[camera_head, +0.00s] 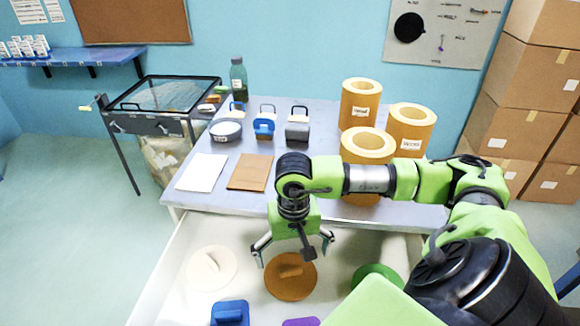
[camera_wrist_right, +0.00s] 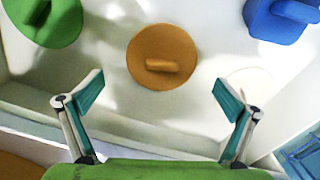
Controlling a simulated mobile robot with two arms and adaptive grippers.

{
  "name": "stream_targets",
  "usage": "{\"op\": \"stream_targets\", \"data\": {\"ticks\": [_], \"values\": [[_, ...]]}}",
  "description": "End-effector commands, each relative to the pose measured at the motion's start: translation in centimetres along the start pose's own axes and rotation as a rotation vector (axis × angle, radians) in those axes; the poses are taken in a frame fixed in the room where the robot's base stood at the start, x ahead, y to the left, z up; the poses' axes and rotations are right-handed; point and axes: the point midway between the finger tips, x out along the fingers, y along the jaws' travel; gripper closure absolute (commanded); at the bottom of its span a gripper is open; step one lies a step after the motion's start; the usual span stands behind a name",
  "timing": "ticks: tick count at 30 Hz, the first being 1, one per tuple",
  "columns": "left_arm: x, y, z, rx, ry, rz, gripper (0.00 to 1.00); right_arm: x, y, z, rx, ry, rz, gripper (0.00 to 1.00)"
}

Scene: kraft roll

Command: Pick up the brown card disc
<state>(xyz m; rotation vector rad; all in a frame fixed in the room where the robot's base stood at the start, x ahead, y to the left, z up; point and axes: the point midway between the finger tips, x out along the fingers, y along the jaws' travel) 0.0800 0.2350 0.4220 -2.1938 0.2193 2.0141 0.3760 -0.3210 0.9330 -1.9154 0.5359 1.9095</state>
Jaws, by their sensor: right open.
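The brown card disc (camera_head: 291,283) lies flat in the white open drawer below the table edge, with a raised grip tab on top. It also shows in the right wrist view (camera_wrist_right: 162,75), ahead of the fingers and centred between them. My right gripper (camera_head: 294,256) is open and empty, pointing down above the back side of the disc. Its two fingers show wide apart in the right wrist view (camera_wrist_right: 160,92). My left gripper is not in view.
The drawer (camera_head: 166,285) also holds a cream disc (camera_head: 211,268), a green disc (camera_head: 378,275), a blue block (camera_head: 230,313) and a purple piece (camera_head: 301,322). Yellow rolls (camera_head: 361,103) and a brown card sheet (camera_head: 250,172) are on the table.

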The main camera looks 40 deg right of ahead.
Motion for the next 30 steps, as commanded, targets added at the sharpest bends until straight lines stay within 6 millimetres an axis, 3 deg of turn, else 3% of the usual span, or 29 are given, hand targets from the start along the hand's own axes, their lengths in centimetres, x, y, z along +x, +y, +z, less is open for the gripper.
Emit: {"op": "stream_targets", "data": {"ticks": [6,14,18,27,30], "values": [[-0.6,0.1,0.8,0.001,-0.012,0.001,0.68,2.2,0.0,0.0,0.001,0.0,0.0,0.0],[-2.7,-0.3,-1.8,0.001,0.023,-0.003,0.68,5.0,-0.2,0.0,0.002,-0.005,0.0,0.0],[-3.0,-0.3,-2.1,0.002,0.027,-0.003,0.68,6.9,-0.2,-0.1,0.001,-0.002,-0.001,0.0],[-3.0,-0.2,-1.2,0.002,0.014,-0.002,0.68,7.6,-0.2,-0.2,0.0,0.002,-0.001,0.0],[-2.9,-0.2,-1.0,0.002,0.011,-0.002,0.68,7.5,-0.2,-0.2,0.0,0.002,-0.001,0.26]]}}
